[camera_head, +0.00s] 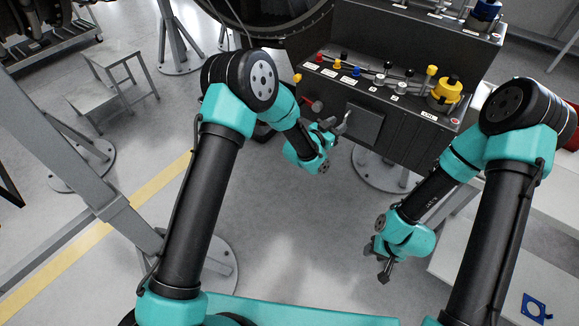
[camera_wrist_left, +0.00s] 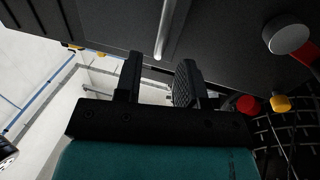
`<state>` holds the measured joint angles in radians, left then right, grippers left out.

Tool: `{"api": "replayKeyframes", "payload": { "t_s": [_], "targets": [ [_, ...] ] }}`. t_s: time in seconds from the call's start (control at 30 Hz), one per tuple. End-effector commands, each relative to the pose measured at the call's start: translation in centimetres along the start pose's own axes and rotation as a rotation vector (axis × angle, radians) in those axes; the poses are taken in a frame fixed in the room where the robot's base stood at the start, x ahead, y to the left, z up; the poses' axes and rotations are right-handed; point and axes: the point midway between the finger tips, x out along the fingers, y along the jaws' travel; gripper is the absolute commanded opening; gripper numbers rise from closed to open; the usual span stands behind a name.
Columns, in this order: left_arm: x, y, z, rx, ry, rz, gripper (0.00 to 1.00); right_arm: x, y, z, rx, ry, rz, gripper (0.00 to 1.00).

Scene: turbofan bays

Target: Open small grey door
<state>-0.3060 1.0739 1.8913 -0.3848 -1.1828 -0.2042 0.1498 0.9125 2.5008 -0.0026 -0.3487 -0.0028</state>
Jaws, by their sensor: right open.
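The small grey door (camera_head: 365,124) is a dark square panel on the front of the dark console. It looks closed. My left gripper (camera_head: 334,123) is just left of it at the console front. In the left wrist view my left gripper (camera_wrist_left: 158,75) has its two fingers apart with nothing held. A silver bar-like handle (camera_wrist_left: 164,28) on the dark surface ends in line with the gap between the fingertips; I cannot tell whether it lies between them. My right gripper (camera_head: 383,268) is open and empty, low over the floor, away from the console.
A red lever with a grey knob (camera_wrist_left: 288,35) sticks out beside the left gripper. Several coloured knobs and switches, with a large yellow knob (camera_head: 446,92), cover the console top. A white table (camera_head: 500,265) with a blue part (camera_head: 535,308) stands at the right.

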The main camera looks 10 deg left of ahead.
Motion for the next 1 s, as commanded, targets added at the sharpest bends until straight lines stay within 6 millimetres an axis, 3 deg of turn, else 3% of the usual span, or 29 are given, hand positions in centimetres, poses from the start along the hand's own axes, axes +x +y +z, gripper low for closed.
{"api": "replayKeyframes", "payload": {
  "t_s": [0.8,1.0],
  "targets": [
    [-12.7,0.0,0.0,-0.001,-0.001,-0.002,0.37,0.0,0.0,0.0,0.0,0.0,0.0,0.43],
    [-14.4,-1.1,2.3,-0.042,-0.103,-0.03,0.37,0.0,0.0,0.0,0.0,0.0,0.0,0.43]
  ]
}}
